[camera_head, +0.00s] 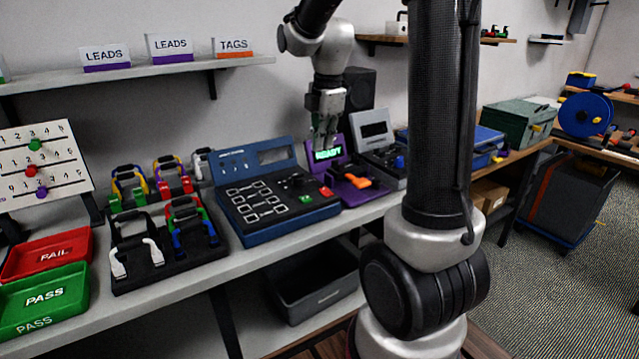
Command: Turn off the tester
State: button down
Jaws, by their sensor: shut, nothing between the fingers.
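A blue tester-like console (262,218) stands on the bench, with a keypad, a green button (305,199), a red button (326,191) and a dark screen on its raised back. To its right is a purple unit (345,193) with a lit green screen reading READY and an orange handle or lever (356,182). No label shows which one is the tester. My gripper (325,145) points down, shut and empty, in front of or above the purple unit's screen and partly covering it. Whether it touches the unit cannot be told.
A grey unit with a blue knob (399,162) stands right of the purple one. A shelf (150,72) hangs above. My arm hides part of the right bench.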

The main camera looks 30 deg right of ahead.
aim_at(321, 196)
jog(key=f, duration=0.4)
jog(key=w+f, duration=0.1)
jog(key=f, duration=0.8)
jog(key=shift+w, duration=0.3)
jog(key=shift+w+f, duration=0.1)
jog(key=shift+f, duration=0.15)
jog(key=shift+s+r, duration=0.2)
jog(key=shift+s, duration=0.6)
